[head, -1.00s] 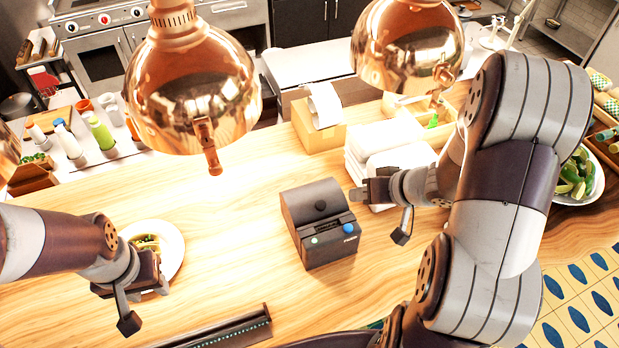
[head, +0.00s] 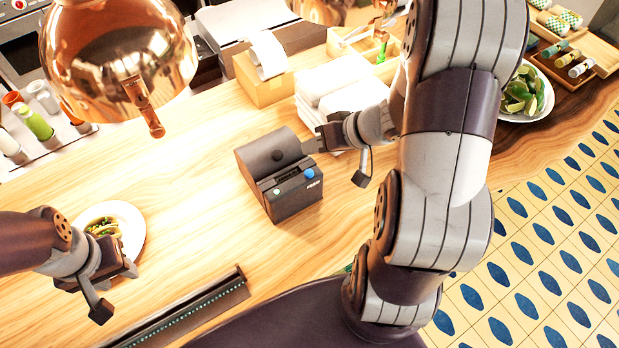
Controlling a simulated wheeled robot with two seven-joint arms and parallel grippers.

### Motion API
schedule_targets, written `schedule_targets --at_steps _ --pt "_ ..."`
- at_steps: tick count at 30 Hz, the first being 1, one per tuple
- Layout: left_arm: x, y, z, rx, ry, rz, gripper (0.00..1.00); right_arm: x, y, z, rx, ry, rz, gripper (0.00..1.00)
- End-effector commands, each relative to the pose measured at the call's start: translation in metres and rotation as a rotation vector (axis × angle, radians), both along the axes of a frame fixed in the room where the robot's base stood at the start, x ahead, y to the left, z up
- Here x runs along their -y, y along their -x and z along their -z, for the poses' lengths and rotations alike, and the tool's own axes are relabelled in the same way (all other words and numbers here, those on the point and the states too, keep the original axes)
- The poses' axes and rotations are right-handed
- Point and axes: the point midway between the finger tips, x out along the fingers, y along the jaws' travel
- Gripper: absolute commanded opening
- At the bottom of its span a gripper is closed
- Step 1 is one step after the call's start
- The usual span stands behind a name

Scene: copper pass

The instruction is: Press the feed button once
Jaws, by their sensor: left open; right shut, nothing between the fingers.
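The dark printer (head: 262,158) stands on the wooden counter in the middle of the head view. A round blue button (head: 309,173) and a small pale button or light (head: 276,191) sit on its front panel. My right gripper (head: 309,147) is shut and empty, with its tip at the printer's right side, just behind the blue button. I cannot tell whether it touches the printer. My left gripper (head: 98,282) is open and empty, at the near edge of a white plate (head: 134,228) with food on it, far left of the printer.
White folded cloths (head: 322,83) and a wooden box with paper (head: 262,85) stand behind the printer. A copper lamp (head: 115,50) hangs at the upper left. A dark rail (head: 190,310) lies along the counter's front.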

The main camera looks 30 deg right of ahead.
Motion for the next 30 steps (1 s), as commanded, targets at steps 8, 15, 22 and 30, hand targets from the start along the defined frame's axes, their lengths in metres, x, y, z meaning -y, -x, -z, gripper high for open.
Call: schedule_targets --at_steps 8,15,22,30 --pt "0.000 0.000 0.049 0.000 0.000 0.000 0.43 0.000 0.000 0.037 0.001 0.000 0.001 0.00" --pt "0.000 0.000 0.055 0.000 0.000 0.000 0.43 0.000 0.000 0.055 0.000 0.000 0.000 0.00" --pt "0.000 0.000 0.054 0.000 0.000 0.000 0.43 0.000 0.000 0.054 0.000 0.000 0.000 0.00" --pt "0.000 0.000 0.054 0.000 0.000 0.000 0.43 0.000 0.000 0.055 0.000 0.000 0.000 0.00"
